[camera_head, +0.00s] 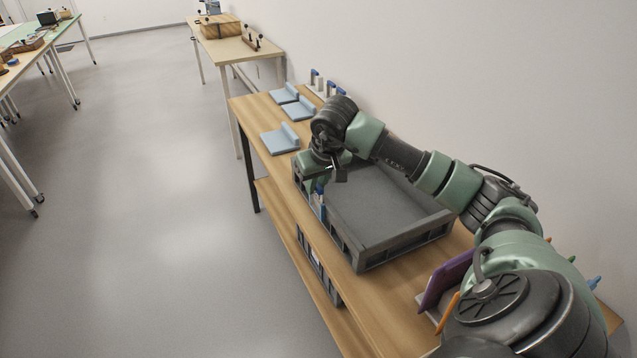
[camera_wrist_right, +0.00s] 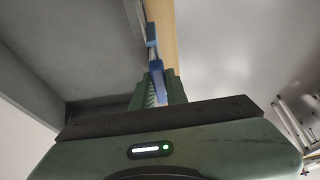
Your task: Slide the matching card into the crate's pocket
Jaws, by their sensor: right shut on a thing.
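The grey open crate (camera_head: 440,225) stands on the wooden table, its inside bare where I can see it. My right gripper (camera_head: 318,186) points down at the crate's left long wall. It is shut on a narrow card (camera_head: 321,199) with blue and white parts. The card also shows in the right wrist view (camera_wrist_right: 157,70), edge-on between the green fingers (camera_wrist_right: 158,92), beside the crate wall (camera_wrist_right: 85,50). I cannot tell whether the card is in a pocket; the pocket itself is not clear. My left gripper is not in view.
Several blue-topped cards stand in a rack (camera_head: 318,88) at the table's far end. Light-blue angled holders (camera_head: 280,140) lie beyond the crate. A purple panel (camera_head: 445,279) stands nearer, right of the crate. Open floor (camera_head: 160,180) lies left of the table (camera_head: 320,265).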

